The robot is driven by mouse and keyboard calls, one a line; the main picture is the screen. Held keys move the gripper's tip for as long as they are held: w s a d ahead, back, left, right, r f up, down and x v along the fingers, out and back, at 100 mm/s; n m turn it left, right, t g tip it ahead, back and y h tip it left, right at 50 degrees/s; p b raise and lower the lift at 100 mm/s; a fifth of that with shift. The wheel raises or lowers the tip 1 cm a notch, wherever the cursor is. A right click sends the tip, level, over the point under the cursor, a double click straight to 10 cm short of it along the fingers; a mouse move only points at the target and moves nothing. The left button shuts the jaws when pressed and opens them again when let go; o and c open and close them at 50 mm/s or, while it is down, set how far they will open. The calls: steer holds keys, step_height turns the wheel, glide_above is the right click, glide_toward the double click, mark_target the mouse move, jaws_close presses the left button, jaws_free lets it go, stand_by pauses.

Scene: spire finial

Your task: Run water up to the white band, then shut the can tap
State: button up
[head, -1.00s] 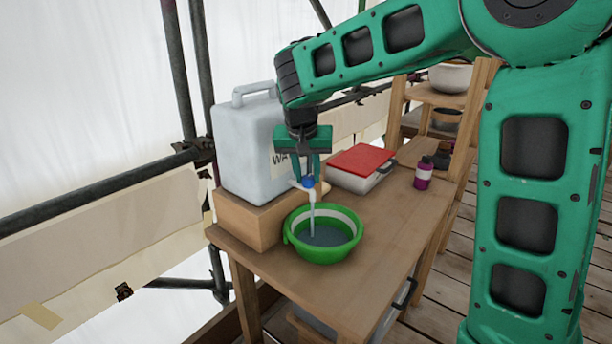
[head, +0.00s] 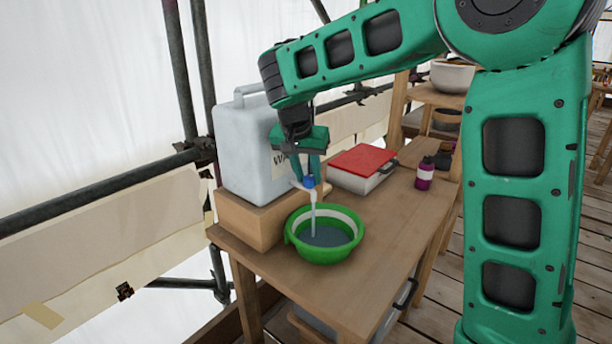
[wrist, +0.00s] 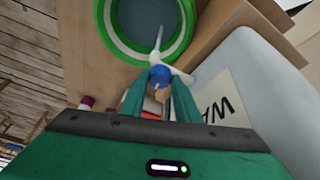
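The water can (head: 240,150) is a pale grey jug on a wooden block. Its tap has a blue knob (head: 309,182) and a white spout, and a thin stream (head: 313,215) runs from it. The green bowl (head: 325,257) stands below on the table and catches the stream. Grey-blue water (head: 325,238) covers its bottom, with the white band (head: 340,215) showing above the waterline on the inner wall. My gripper (wrist: 159,88) is open, its two fingers apart just behind the blue knob in the wrist view; contact with the tap cannot be told.
The wooden block (head: 240,222) holds the can at the table's (head: 375,245) left. A white box with a red lid (head: 362,160) and a purple bottle (head: 424,173) stand further back. The table right of the bowl is clear. Scaffold poles stand behind the can.

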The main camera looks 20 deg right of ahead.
steer(key=shift+o, duration=1.4)
steer(key=v, duration=1)
steer(key=shift+r, duration=0.35)
steer(key=s+d+f+g, duration=0.1)
steer(key=s+d+f, duration=0.2)
steer(key=s+d, duration=0.6)
steer(key=s+d+f+g, duration=0.1)
steer(key=s+d+f, duration=0.2)
steer(key=s+d, duration=0.65)
steer(key=s+d+f+y, duration=0.1)
steer(key=s+f, duration=0.4)
steer(key=s, duration=0.3)
steer(key=s+d+f+g+y, duration=0.1)
steer(key=s+f+y, duration=0.1)
steer(key=s+f, duration=0.3)
steer(key=s, duration=0.4)
steer(key=shift+d+n, duration=0.2)
steer(key=shift+n, duration=0.2)
